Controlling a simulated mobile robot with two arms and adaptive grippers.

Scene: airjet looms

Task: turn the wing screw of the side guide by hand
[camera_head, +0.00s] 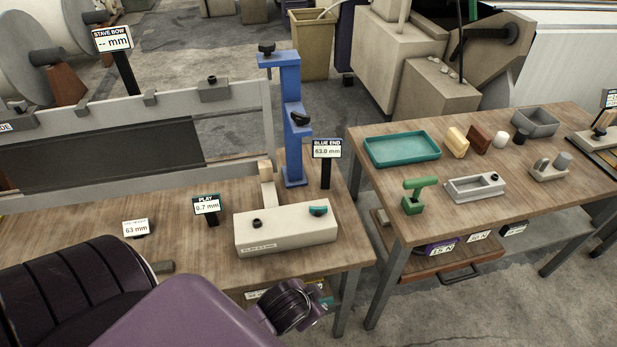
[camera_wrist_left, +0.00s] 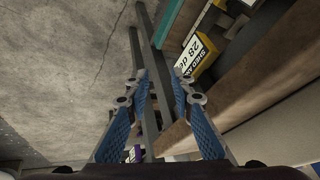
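A beige block (camera_head: 286,229) lies on the left table with a black knob (camera_head: 257,222) and a teal wing-shaped screw (camera_head: 318,210) on top. A blue upright post (camera_head: 291,125) stands behind it, with black knobs at its top and middle. I cannot tell for sure which of these is the side guide's wing screw. My left gripper (camera_wrist_left: 160,88) is open and empty in the left wrist view, its two blue-padded fingers apart. It is near the table's front edge, above the floor, away from the block. My right gripper is not in view.
Small displays reading PLAY 0.7 mm (camera_head: 206,205) and BLUE END 63.0 mm (camera_head: 326,149) stand by the block. A right table holds a teal tray (camera_head: 402,149), a green clamp-like tool (camera_head: 417,195) and several small parts. A yellow-and-white label (camera_wrist_left: 195,55) shows near my left gripper.

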